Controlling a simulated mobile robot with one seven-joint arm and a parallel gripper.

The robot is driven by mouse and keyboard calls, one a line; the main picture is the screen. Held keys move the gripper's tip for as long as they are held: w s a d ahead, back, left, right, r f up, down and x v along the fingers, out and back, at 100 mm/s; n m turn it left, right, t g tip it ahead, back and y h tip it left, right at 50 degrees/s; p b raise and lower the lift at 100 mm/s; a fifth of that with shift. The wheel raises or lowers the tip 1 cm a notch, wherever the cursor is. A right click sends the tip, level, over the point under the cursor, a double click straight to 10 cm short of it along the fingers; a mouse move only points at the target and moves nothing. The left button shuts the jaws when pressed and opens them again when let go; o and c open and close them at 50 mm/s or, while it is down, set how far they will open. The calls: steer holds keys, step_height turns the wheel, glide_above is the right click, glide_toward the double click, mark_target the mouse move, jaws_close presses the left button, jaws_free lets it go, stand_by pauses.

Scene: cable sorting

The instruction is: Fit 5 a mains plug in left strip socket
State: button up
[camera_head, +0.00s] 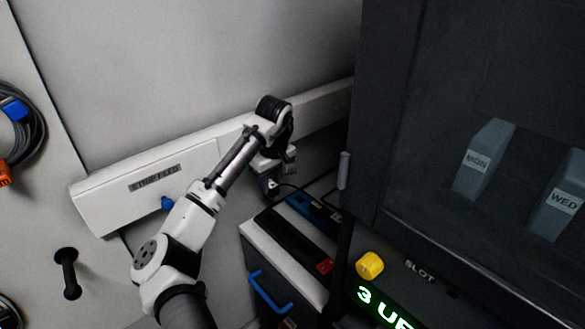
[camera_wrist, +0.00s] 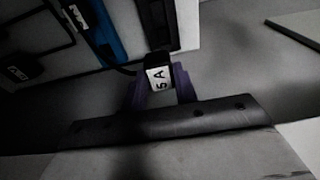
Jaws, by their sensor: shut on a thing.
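My gripper (camera_wrist: 159,88) has purple fingers shut on a black plug with a white "5 A" label (camera_wrist: 158,77). The plug's far end and pins cannot be made out. In the head view my gripper (camera_head: 270,186) is above the left end of the strips on the white-topped cabinet, apart from them. A black strip with a red switch (camera_head: 296,243) lies at left there, and a blue strip (camera_head: 318,217) beside it. In the wrist view the blue strip (camera_wrist: 98,32) is at the upper left and a black strip (camera_wrist: 158,22) at top centre. Socket holes are not clear.
A dark cabinet (camera_head: 365,120) with a glass front stands close at right. A yellow knob (camera_head: 369,265) sticks out below it. A white wall box labelled "STRIP FEED" (camera_head: 150,180) is behind my arm. The cabinet drawer has a blue handle (camera_head: 268,292). A dark cable runs from the plug.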

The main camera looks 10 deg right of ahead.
mark_target(269, 196)
steer(key=shift+s+a+f+b, duration=0.15)
steer(key=shift+s+a+f, duration=0.05)
steer(key=shift+f, duration=0.2)
steer(key=shift+s+a+f+b, duration=0.15)
steer(key=shift+f, duration=0.2)
steer(key=shift+f+b, duration=1.9)
steer(key=shift+f, duration=0.1)
steer(key=shift+p, duration=1.15)
steer(key=shift+f+p, duration=0.3)
steer(key=shift+f, duration=1.15)
stand_by(1.7)
steer(key=o, duration=1.6)
steer(key=shift+c, duration=0.2)
